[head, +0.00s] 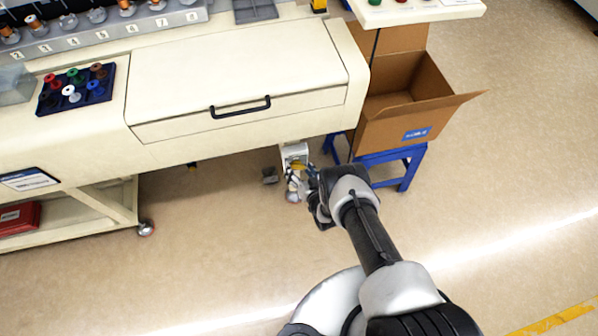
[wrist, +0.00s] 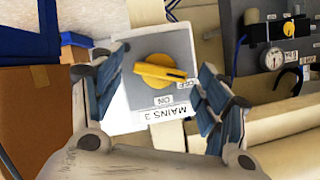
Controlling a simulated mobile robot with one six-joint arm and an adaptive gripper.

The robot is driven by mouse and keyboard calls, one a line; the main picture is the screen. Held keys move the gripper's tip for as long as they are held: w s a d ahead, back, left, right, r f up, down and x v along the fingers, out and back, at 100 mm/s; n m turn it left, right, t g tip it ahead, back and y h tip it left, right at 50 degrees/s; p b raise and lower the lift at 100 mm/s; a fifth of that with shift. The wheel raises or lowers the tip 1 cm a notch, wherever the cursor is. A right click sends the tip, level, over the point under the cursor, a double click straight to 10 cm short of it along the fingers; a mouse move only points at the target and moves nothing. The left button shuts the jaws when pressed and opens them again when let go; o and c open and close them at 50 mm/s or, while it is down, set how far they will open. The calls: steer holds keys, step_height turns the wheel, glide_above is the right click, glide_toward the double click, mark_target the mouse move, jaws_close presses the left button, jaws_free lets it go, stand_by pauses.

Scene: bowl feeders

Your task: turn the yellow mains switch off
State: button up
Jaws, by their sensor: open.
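The yellow mains switch (wrist: 160,71) is a rotary knob on a grey plate, labelled MAINS 3 with ON and OFF marks, upside down in the wrist view. Its handle lies nearly level, with the dark-marked end at the right, close to the OFF mark. In the head view the white switch box (head: 293,150) hangs below the bench edge, and the knob is partly hidden. My gripper (wrist: 164,66) is open, its blue-padded fingers on either side of the knob with gaps. In the head view my gripper (head: 303,185) is just below the box.
The bench drawer (head: 238,85) with a black handle is above the switch. A cardboard box (head: 408,115) on a blue stand (head: 410,165) is close on the right.

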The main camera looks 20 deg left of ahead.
steer(key=shift+w+a, duration=0.2)
steer(key=shift+w, duration=0.05)
steer(key=shift+c, duration=0.3)
steer(key=c, duration=1)
steer(key=shift+s+a+f+n+t+h, duration=0.15)
steer(key=shift+n+t+h, duration=0.25)
steer(key=shift+n, duration=0.5)
steer(key=shift+n+h+b, duration=0.35)
steer(key=shift+n+h, duration=0.15)
steer(key=shift+n, duration=0.1)
steer(key=o, duration=1.1)
steer(key=shift+c, duration=0.2)
